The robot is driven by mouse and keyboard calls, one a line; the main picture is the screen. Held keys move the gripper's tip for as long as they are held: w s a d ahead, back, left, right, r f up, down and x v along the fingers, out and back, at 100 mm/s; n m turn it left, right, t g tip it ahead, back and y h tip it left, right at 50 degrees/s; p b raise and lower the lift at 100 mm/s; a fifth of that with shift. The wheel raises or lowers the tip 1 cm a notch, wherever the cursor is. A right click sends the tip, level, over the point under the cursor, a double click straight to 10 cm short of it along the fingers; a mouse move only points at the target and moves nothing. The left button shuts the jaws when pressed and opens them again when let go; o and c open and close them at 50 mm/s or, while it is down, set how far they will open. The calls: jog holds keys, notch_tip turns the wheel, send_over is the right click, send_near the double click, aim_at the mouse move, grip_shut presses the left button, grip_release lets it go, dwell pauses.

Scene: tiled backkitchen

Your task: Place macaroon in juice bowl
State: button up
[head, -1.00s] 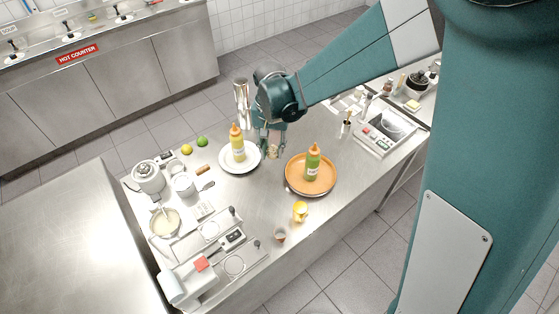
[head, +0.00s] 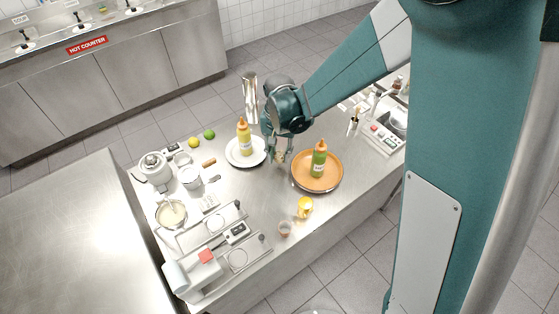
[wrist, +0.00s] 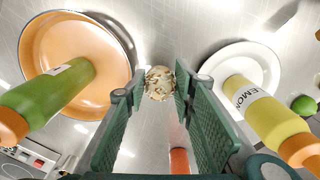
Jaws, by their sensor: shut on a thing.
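The macaroon (wrist: 159,83), a round pale, brown-flecked ball, is held between the fingertips of my gripper (wrist: 160,87) in the wrist view. In the head view my gripper (head: 279,155) is over the steel counter, between the white plate (head: 236,159) and the wide orange dish (head: 334,182). The orange dish holds a green bottle (head: 319,160). A cream-filled bowl (head: 171,214) stands at the counter's left. I cannot tell by looks which vessel is the juice bowl. The macaroon's height above the counter is hard to judge.
A yellow lemon bottle (head: 244,138) stands on the white plate, close left of my gripper. A yellow cup (head: 305,207) and a small glass (head: 284,229) stand near the front edge. Scales and pots crowd the left end. The counter's middle (head: 252,192) is bare.

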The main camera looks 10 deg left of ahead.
aim_at(279, 161)
jog(key=shift+f, duration=1.95)
jog(key=shift+f, duration=0.15)
jog(key=o, duration=0.4)
jog(key=shift+o, duration=0.2)
jog(key=shift+r, duration=0.25)
jog(key=shift+r, duration=5.95)
